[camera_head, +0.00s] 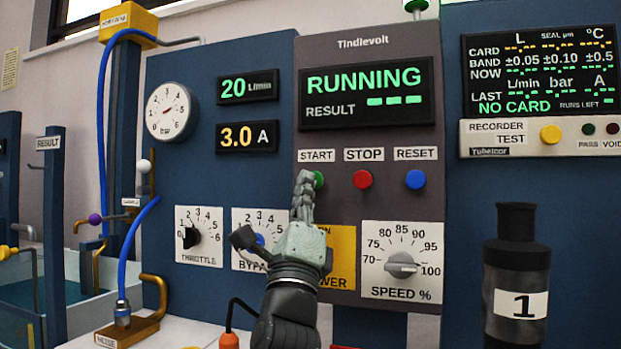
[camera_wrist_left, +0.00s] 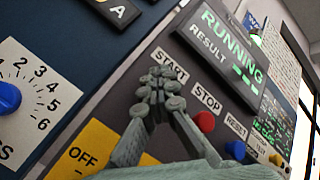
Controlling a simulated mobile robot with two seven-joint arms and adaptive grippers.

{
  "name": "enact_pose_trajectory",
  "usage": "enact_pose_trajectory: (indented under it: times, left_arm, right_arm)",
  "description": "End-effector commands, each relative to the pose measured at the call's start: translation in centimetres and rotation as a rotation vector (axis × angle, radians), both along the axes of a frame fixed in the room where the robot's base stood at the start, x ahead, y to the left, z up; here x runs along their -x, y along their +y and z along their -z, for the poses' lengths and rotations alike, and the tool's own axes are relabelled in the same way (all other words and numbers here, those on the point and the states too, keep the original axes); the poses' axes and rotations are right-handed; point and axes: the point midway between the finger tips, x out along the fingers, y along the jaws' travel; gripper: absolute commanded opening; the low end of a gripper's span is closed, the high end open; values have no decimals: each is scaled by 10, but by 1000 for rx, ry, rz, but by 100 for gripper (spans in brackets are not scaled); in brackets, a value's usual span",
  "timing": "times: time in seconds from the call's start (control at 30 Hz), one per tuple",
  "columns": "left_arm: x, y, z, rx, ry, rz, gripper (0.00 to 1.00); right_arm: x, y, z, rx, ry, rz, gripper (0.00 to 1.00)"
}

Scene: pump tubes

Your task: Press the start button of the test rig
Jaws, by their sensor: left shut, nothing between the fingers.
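The green start button (camera_head: 320,179) sits under the START label (camera_head: 316,155) on the grey rig panel. It is partly hidden behind the fingers of my left gripper (camera_head: 306,182). The gripper is shut and empty, with its fingertips over the button; I cannot tell whether they touch it. In the left wrist view the shut fingers (camera_wrist_left: 160,85) lie just below the START label and hide the button. The rig display (camera_head: 367,91) reads RUNNING, with green dashes beside RESULT. My right gripper is not in view.
The red stop button (camera_head: 362,179) and blue reset button (camera_head: 415,179) are right of the start button. Below are the speed knob (camera_head: 401,265) and the yellow power plate (camera_head: 343,272). A dark cylinder marked 1 (camera_head: 517,270) stands at right. Blue hoses (camera_head: 103,130) run at left.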

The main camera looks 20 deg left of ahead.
Motion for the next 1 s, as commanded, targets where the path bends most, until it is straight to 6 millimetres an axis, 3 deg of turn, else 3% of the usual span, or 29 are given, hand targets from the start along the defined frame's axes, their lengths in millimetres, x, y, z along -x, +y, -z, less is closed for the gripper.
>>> enact_pose_trajectory:
  times: [0.03,0.17,0.7,1.0]
  left_arm:
    - [-9,1,4,3,21,-1,0]
    - [-6,0,4,3,23,0,0]
    - [47,1,6,-1,20,-1,0]
    - [53,1,7,-2,18,-1,0]
  right_arm:
    - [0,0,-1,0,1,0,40]
    - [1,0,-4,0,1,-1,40]
    - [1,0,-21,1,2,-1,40]
    - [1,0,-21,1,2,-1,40]
